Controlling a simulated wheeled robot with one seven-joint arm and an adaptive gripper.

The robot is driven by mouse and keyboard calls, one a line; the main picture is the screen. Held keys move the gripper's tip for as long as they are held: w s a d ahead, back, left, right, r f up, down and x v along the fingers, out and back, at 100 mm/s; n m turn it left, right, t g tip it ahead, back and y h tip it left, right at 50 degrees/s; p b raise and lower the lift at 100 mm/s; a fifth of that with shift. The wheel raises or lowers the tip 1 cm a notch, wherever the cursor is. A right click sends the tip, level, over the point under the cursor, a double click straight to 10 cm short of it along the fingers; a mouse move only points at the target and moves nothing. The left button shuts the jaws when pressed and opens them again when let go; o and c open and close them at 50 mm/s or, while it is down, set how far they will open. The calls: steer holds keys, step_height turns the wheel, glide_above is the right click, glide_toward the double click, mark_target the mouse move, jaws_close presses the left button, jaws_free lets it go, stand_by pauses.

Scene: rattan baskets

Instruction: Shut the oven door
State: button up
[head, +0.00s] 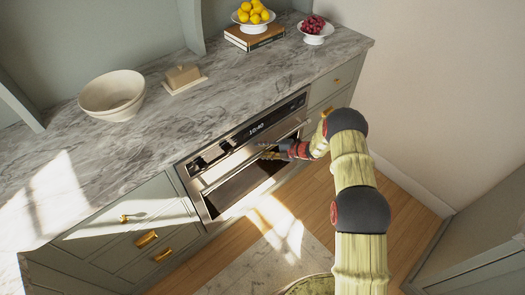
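The oven (248,138) is built into the cabinets under the marble counter, with a lit clock on its control panel. Its metal door (222,172) shows below the panel with a long handle across it. A dark area lies beside and below the handle; how far the door stands open is hard to tell. My gripper (268,154) is in front of the oven, near the right half of the handle. Its fingers are small here, and I cannot tell whether they touch the door or are open or shut.
Drawers with brass handles (146,239) flank the oven. The marble counter (205,118) holds a cream bowl (112,95), a butter dish (183,77), and stands of lemons (253,13) and red fruit (314,25). A wall bounds the right. A rug lies on the wooden floor.

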steer(key=v, duration=1.2)
steer(key=shift+f, duration=0.15)
stand_by(0.3)
